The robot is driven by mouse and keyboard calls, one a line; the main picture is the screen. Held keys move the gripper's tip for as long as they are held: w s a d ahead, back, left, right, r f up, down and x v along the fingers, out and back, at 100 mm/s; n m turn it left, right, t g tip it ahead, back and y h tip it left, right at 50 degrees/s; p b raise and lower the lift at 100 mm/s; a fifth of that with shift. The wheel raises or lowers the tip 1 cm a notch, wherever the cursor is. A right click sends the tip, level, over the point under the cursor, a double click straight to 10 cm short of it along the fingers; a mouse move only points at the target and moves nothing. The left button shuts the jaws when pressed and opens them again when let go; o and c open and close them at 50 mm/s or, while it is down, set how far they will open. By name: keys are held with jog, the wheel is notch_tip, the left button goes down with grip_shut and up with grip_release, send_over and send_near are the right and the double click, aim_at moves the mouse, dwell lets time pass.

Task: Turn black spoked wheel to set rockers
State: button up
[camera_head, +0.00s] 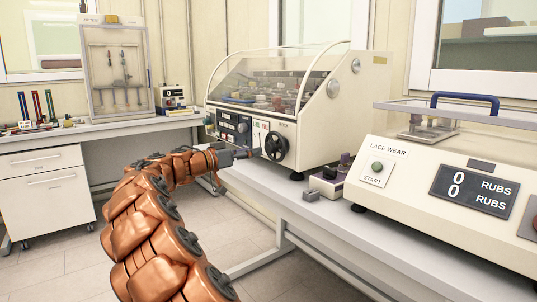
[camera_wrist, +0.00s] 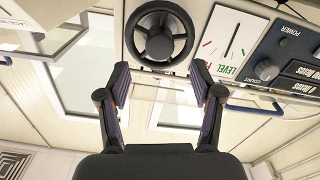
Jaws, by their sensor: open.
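The black spoked wheel (camera_head: 275,146) is on the front panel of a cream machine with a clear hood, right of a white label and a dark control panel. In the wrist view the wheel (camera_wrist: 160,35) is at the top centre, beyond the fingertips. My gripper (camera_wrist: 160,75) is open and empty there, with one finger on each side and the wheel between and ahead of them. In the head view my gripper (camera_head: 240,153) is just left of the wheel, pointing at the panel. I see no contact with the wheel.
A level gauge (camera_wrist: 232,45) and a dark panel with a knob (camera_wrist: 266,70) are beside the wheel. A small grey and purple device (camera_head: 328,180) stands on the bench below. The lace wear machine (camera_head: 440,160) is close on the right. Floor is free left of the bench.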

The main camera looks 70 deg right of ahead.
aim_at(268, 149)
jog(key=x, duration=0.7)
jog(key=shift+s+d, duration=0.15)
jog(key=shift+d, duration=0.05)
jog(key=c, duration=1.1)
